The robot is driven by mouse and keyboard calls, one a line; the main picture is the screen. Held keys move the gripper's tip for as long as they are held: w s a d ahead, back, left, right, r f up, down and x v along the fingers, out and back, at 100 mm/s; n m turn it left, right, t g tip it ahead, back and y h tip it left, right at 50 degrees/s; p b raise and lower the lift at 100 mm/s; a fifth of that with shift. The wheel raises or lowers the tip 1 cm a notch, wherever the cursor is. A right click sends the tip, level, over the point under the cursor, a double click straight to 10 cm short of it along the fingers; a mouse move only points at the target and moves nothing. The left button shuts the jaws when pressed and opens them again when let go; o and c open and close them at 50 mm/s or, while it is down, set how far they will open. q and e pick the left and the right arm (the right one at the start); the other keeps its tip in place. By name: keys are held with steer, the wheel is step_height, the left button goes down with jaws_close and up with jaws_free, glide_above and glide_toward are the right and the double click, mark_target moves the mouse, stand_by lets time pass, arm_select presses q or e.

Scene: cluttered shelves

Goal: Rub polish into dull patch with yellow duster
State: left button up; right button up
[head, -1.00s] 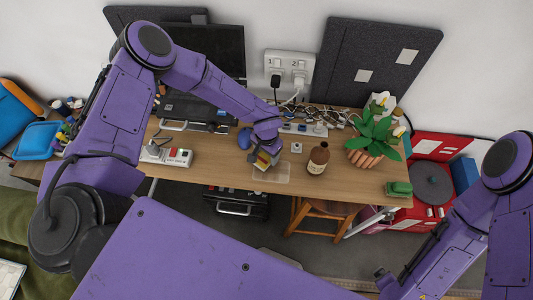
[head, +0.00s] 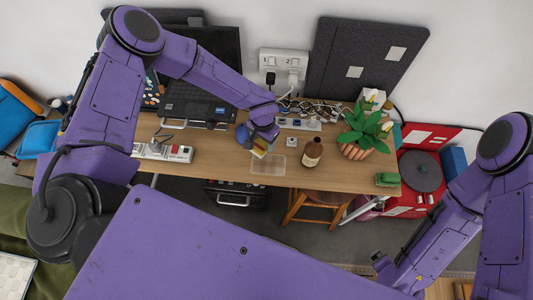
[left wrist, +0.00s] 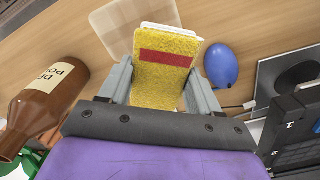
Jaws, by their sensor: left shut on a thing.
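My left gripper (head: 262,146) is shut on the yellow duster (head: 259,151), a fuzzy yellow pad with a red band. In the left wrist view the duster (left wrist: 165,62) sits between the two grey fingers, with a pale edge showing at its far end. The dull patch (head: 269,167) is a pale, squarish area near the desk's front edge. It also shows in the left wrist view (left wrist: 108,28), partly covered by the duster. I cannot tell whether the duster touches the wood. A brown bottle (head: 312,152) with a cream label stands right of the patch.
A blue rounded object (left wrist: 221,65) lies close beside the duster. A power strip (head: 165,151), a laptop (head: 197,98), tangled cables (head: 303,107), a potted plant (head: 362,138) and a green block (head: 387,179) crowd the desk.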

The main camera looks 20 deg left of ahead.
arm_select(q)
steer(key=shift+c, duration=0.8)
steer(key=shift+w+d+f+b, duration=0.1)
steer(key=shift+w+b, duration=0.2)
steer(key=shift+b, duration=0.1)
steer(key=s+d+b, duration=0.3)
steer(key=s+d, duration=0.1)
steer(key=d, duration=0.1)
steer(key=s+d+b, duration=0.2)
steer(key=shift+s+d+f+b, duration=0.25)
steer(key=shift+s+d+b, duration=0.05)
steer(key=shift+s+d, duration=0.1)
step_height(320, 180, down, 5)
steer(key=b, duration=0.6)
steer(key=shift+w+f, duration=0.1)
